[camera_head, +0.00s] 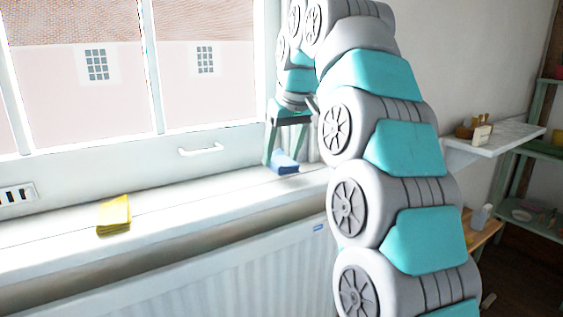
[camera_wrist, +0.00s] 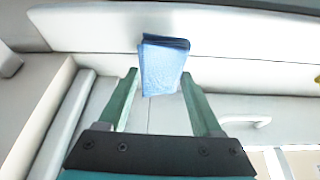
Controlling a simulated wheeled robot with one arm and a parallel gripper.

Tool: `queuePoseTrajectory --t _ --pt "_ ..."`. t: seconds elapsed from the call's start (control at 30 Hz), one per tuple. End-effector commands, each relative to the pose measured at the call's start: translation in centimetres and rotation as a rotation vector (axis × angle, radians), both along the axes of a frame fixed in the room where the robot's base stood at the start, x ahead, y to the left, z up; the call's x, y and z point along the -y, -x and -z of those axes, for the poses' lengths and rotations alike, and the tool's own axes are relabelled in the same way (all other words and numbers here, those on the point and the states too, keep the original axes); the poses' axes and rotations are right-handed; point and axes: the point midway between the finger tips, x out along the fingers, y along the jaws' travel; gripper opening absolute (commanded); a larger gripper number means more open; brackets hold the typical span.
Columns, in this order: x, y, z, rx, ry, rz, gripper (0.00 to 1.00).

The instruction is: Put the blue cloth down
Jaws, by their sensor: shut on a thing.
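The blue cloth (camera_head: 285,166) is a small folded piece at the right end of the white windowsill (camera_head: 180,203). My gripper (camera_head: 284,158) points down there, with a green finger on each side of the cloth. In the wrist view, the cloth (camera_wrist: 163,67) sits between the tips of my gripper (camera_wrist: 160,76), which is shut on it. The cloth is at or just above the sill; I cannot tell whether it touches. My arm hides the sill's far right end in the head view.
A folded yellow cloth (camera_head: 114,214) lies on the sill at the left. A white window handle (camera_head: 200,150) sticks out left of my gripper. A radiator (camera_head: 240,275) stands below the sill. A wall shelf (camera_head: 495,138) with small items is at the right. The sill's middle is clear.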

Motion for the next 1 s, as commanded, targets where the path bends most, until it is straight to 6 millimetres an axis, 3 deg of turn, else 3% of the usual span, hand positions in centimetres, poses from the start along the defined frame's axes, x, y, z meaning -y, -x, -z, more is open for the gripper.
queuePoseTrajectory --t 0.23,0.67,1.0 --pt "-0.2 -1.6 0.1 0.001 0.0 0.001 0.22" --pt "-0.3 -1.2 0.8 0.007 -0.006 -0.001 0.22" --pt "-0.1 -1.4 2.7 -0.004 0.002 -0.001 0.22"
